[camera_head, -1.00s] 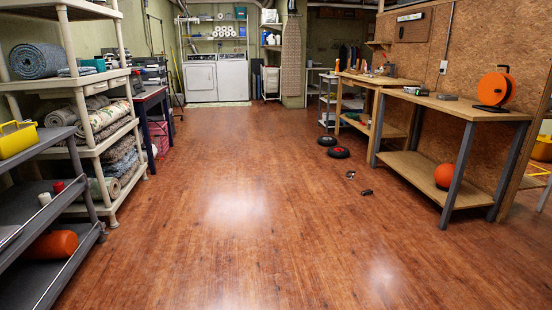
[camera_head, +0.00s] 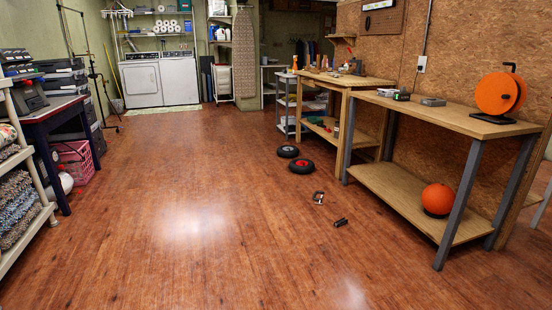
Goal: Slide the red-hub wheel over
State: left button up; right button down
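Two black-tyred wheels lie flat on the wood floor ahead, near the workbench legs. The nearer one is the red-hub wheel (camera_head: 301,166); its red centre shows. The other wheel (camera_head: 288,151) lies just behind it to the left, with a hub that looks dark or greyish. The two are close together, and I cannot tell whether they touch. Neither of my grippers is in view.
The near workbench (camera_head: 440,113) with an orange cord reel (camera_head: 500,92) stands at the right; an orange ball (camera_head: 437,199) sits on its lower shelf. A small metallic item (camera_head: 318,198) and a dark cylinder (camera_head: 341,222) lie on the floor before the wheels. The floor at centre-left is clear.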

aim_at(299, 167)
jog(key=i, duration=5.4)
jog(key=i+z, duration=0.1)
jog(key=i, duration=0.55)
jog(key=i+j, duration=0.15)
jog(key=i, duration=0.45)
jog(key=l+z, duration=0.05)
